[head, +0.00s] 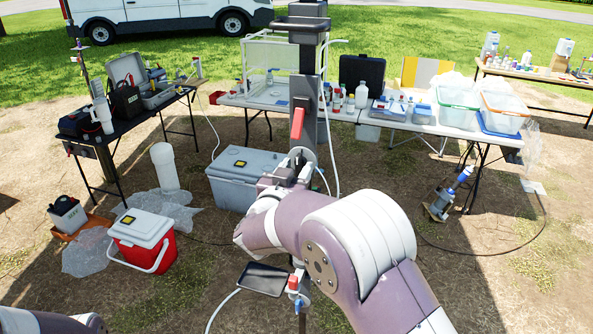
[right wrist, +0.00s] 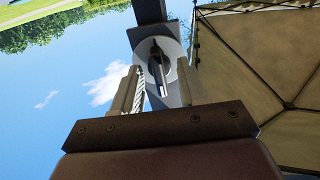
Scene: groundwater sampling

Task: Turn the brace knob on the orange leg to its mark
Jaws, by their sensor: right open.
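A grey upright leg (head: 305,80) stands in the middle of the head view, with an orange-red piece (head: 297,123) on it. A pale round knob plate (head: 303,154) sits on the leg just below that piece. In the right wrist view the round knob plate (right wrist: 172,52) carries a dark bar across its face, beyond my fingers. My right gripper (head: 287,172) is at the knob, and partly hides it in the head view. Its two fingers (right wrist: 160,88) are apart, with the bar between them in the picture; contact cannot be told. No mark can be made out. My left gripper is out of view.
A dark flat tablet (head: 263,279) and a small post with red and blue caps (head: 294,284) stand below my right arm. A grey cooler (head: 240,178), a red cooler (head: 145,238) and loaded tables (head: 437,124) surround the leg. A canopy (right wrist: 260,60) is overhead.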

